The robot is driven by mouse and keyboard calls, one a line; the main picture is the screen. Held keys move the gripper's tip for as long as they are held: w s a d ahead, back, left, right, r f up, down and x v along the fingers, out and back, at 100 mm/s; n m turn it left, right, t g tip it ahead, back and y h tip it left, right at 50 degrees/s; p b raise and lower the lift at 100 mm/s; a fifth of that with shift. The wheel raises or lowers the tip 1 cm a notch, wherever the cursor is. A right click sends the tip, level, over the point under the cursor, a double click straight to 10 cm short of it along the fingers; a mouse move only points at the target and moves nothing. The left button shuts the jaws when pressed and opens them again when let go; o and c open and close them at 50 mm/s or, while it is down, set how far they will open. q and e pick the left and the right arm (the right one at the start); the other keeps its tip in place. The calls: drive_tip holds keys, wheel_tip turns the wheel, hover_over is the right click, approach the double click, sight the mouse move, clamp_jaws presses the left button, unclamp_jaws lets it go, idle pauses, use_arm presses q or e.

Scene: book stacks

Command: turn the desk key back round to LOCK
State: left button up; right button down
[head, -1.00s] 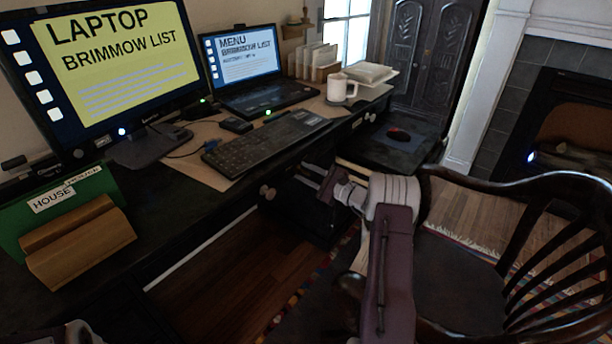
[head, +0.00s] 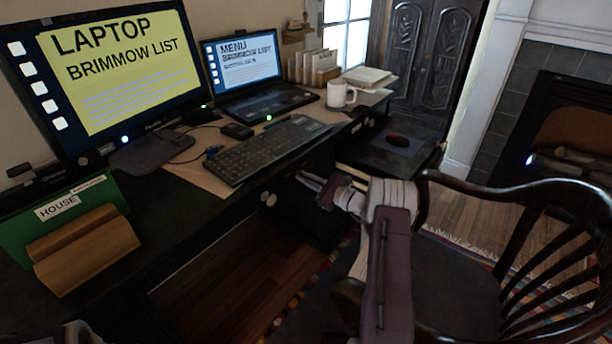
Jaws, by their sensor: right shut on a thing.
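The dark desk (head: 180,215) runs from the near left to the back right, with round pale knobs along its front. My right gripper (head: 308,181) is at the desk's shaded front, below the keyboard and to the right of the knobs. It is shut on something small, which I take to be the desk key. The key itself, its lock and any LOCK marking are hidden or too dark and small to make out, so its turn cannot be read. My left gripper is not in view.
A wooden chair (head: 465,275) stands close to the right of my right arm. Open floor (head: 225,290) lies below the desk.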

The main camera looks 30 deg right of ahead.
drive_tip(key=m+p, duration=0.4)
drive_tip(key=m, duration=0.2)
drive_tip(key=shift+r, duration=0.15)
drive_tip(key=m+p, duration=0.1)
drive_tip(key=m, duration=0.2)
drive_tip(key=shift+m, duration=0.4)
drive_tip(key=shift+m+p, duration=0.7)
drive_tip(key=shift+m, duration=0.7)
drive_tip(key=c, duration=1.6)
unclamp_jaws()
drive_tip(key=shift+f, duration=0.2)
drive_tip(key=shift+o, duration=0.2)
